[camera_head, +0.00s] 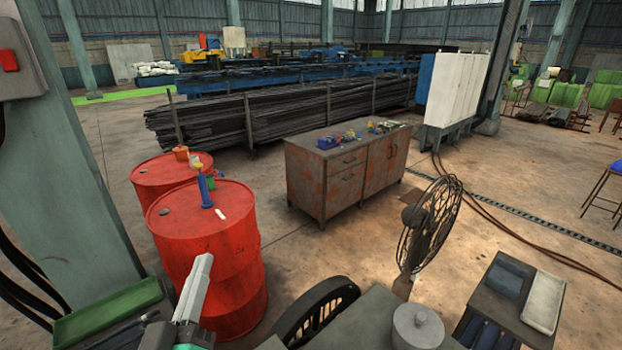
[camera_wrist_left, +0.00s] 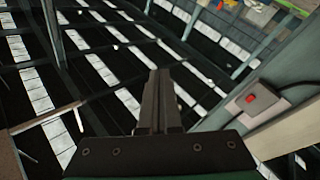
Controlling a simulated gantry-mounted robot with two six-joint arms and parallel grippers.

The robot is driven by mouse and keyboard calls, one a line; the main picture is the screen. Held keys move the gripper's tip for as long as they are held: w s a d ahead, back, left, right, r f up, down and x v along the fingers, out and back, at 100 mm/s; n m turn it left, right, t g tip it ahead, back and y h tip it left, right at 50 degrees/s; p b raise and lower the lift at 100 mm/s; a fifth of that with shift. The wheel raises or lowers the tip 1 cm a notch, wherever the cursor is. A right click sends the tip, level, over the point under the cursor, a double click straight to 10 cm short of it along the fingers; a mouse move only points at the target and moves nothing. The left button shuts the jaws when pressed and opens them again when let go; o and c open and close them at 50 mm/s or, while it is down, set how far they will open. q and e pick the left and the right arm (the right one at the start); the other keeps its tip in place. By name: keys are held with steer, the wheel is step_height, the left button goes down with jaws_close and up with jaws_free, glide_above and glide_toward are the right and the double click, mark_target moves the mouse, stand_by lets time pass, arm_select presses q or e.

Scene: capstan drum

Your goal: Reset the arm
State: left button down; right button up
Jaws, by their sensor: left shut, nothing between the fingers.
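My left gripper (camera_head: 204,260) is at the lower left of the head view, in front of the near red drum. In the left wrist view its two dark fingers (camera_wrist_left: 160,75) are together, with nothing between them. They point away over a dark surface with rows of pale, bright strips. My right gripper is not in view.
Two red drums, one near (camera_head: 210,245) and one farther back (camera_head: 160,180), stand at the left. A dark spoked wheel (camera_head: 318,310) and a fan (camera_head: 430,225) stand ahead. A rusty cabinet (camera_head: 320,190) is mid-floor. A red-buttoned box (camera_wrist_left: 250,99) shows right of my fingers.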

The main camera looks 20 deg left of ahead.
arm_select(q)
steer(key=s+d+r+m+t+h, duration=0.2)
steer(key=r+m, duration=0.1)
steer(key=r, duration=0.5)
steer(key=s+d+r+m+t+h, duration=0.2)
steer(key=s+r+t, duration=0.1)
steer(key=r, duration=0.5)
steer(key=s+d+r+m+t+h, duration=0.2)
steer(key=r+m+h, duration=0.1)
steer(key=r, duration=0.5)
step_height(320, 180, up, 23)
steer(key=s+m+p, duration=0.1)
steer(key=p, duration=2)
steer(key=shift+d+t+h+p, duration=0.3)
